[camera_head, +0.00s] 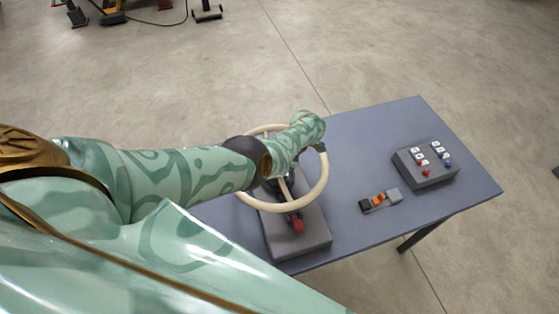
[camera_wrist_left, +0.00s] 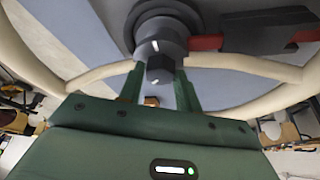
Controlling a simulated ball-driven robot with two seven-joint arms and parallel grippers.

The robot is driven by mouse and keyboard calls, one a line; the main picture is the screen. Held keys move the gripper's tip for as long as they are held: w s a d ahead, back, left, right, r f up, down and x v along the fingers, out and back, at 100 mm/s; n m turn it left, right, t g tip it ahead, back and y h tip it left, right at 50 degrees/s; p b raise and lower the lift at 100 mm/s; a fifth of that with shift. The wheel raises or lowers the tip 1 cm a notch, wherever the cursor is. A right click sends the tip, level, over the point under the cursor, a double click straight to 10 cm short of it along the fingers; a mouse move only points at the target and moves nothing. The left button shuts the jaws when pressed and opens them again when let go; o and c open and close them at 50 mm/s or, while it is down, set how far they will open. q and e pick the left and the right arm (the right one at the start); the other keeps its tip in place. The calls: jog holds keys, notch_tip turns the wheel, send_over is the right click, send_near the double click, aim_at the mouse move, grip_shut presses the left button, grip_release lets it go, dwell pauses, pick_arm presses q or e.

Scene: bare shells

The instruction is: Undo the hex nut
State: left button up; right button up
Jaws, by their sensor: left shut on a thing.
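A cream steering wheel (camera_head: 322,187) stands tilted on a dark grey base (camera_head: 305,243) on the table. In the left wrist view, a dark hex nut (camera_wrist_left: 160,69) sits at the middle of the wheel, in front of a round dark hub (camera_wrist_left: 160,27). Cream spokes (camera_wrist_left: 235,62) run out from it. My left gripper (camera_wrist_left: 160,80) has one green finger on each side of the nut and is shut on it. In the head view my left arm covers the nut and part of the wheel, and the fingers are hidden. My right gripper is in neither view.
The blue-grey table (camera_head: 365,150) also bears a grey box with keys (camera_head: 428,165) at the right and a small grey and orange part (camera_head: 380,200). A red piece (camera_head: 297,224) shows on the wheel's base. The table's middle is clear.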

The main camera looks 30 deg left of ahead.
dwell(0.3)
pick_arm(q)
jog(key=o, duration=1)
jog(key=shift+r, duration=0.1)
jog(key=shift+d+r, duration=0.15)
jog(key=shift+r, duration=0.2)
jog(key=p+v, duration=0.5)
jog(key=v, duration=1)
jog(key=shift+w+r, duration=0.2)
jog(key=shift+r, duration=0.05)
